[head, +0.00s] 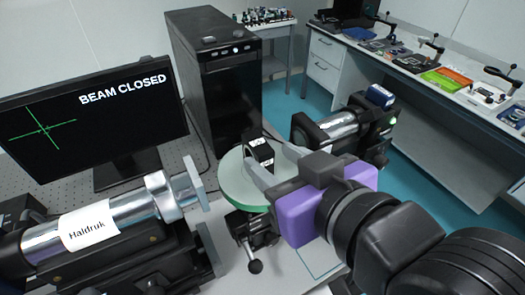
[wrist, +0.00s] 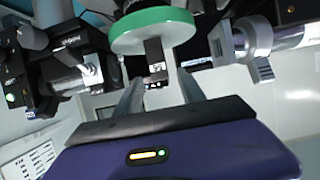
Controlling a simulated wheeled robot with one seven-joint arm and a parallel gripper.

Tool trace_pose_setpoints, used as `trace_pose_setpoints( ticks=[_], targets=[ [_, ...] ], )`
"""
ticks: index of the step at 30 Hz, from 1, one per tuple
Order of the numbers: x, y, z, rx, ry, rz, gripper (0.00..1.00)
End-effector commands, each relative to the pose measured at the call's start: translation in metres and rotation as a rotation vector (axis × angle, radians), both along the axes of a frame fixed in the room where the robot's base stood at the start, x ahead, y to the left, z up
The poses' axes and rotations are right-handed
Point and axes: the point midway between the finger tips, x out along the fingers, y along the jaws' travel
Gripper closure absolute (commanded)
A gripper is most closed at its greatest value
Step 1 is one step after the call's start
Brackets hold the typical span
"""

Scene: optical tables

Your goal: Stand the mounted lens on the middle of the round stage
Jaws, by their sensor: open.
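The round stage (head: 232,183) is a pale disc with a green rim, and it shows upside down in the wrist view (wrist: 152,24). A small black block with white marks, which looks like the mounted lens (head: 259,151), appears upright at the stage; it also shows in the wrist view (wrist: 155,64). I cannot tell whether its foot is exactly at the middle. My gripper (head: 268,156) is open, its two grey fingertips either side of the block, with visible gaps in the wrist view (wrist: 158,78). The fingers hide part of the stage.
A silver tube labelled Haldruk (head: 90,222) with a square plate stands to the left. Another silver-and-black device (head: 338,126) stands behind my gripper. A monitor (head: 90,115) reads BEAM CLOSED. A black computer tower (head: 218,80) stands behind the stage. A black knob (head: 255,266) sticks out below it.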

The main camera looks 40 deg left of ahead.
Motion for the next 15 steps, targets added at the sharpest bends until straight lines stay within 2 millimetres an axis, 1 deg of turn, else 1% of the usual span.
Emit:
trace_pose_setpoints(
  ticks=[1, 5, 6, 10, 15],
  targets=[
    [-0.002, -0.01, 0.005, 0.003, -0.004, -0.004, 0.53],
    [-0.011, -0.03, 0.013, 0.001, -0.004, -0.003, 0.53],
    [-0.013, -0.036, 0.018, 0.001, -0.001, -0.004, 0.53],
    [-0.019, -0.047, 0.023, 0.0, 0.001, -0.003, 0.53],
    [-0.022, -0.053, 0.024, -0.001, 0.0, 0.0, 0.53]
  ],
)
